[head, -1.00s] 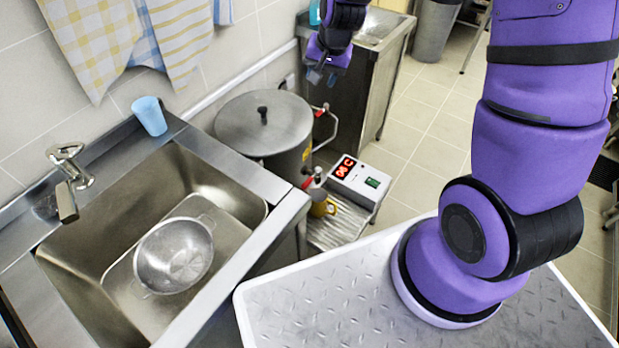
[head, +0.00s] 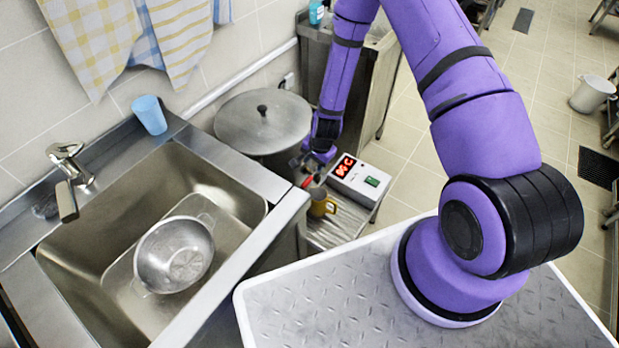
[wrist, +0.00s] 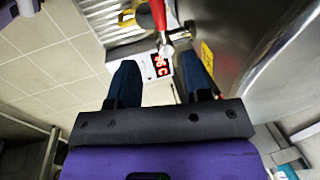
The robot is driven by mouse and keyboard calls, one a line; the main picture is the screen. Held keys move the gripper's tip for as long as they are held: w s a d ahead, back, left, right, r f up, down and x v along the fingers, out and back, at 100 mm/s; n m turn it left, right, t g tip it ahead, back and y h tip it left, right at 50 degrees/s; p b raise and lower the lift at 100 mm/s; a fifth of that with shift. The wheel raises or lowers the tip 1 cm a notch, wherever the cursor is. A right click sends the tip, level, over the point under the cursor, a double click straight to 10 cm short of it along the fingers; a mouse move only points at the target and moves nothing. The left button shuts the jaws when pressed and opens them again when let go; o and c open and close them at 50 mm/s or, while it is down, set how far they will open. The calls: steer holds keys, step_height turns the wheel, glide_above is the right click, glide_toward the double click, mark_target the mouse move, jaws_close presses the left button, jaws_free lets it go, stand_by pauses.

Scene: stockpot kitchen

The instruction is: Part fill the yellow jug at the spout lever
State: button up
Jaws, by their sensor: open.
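The yellow jug (head: 322,206) stands on a ribbed metal platform (head: 335,230) below the spout of the large steel stockpot (head: 262,125). In the wrist view the jug (wrist: 127,17) is partly seen at the top edge. The red spout lever (head: 308,181) is just below my gripper (head: 307,163) in the head view. In the wrist view the red lever (wrist: 158,14) is ahead of my gripper (wrist: 160,72), whose two dark fingers are spread with nothing between them. The jug's inside is hidden from me.
A white box with a red display (head: 347,167) sits right beside the jug's platform. A steel sink (head: 110,250) holding a colander (head: 173,255) is at the left. A blue cup (head: 149,115) stands on the sink's back ledge.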

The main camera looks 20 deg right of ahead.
mark_target(309, 179)
steer(key=f, duration=0.3)
steer(key=w+f, duration=0.1)
steer(key=f, duration=0.3)
steer(key=a+f, duration=0.1)
steer(key=f, duration=0.2)
steer(key=shift+w+a+f, duration=0.1)
steer(key=shift+w+f, duration=0.1)
steer(key=shift+w, duration=0.15)
jaws_close()
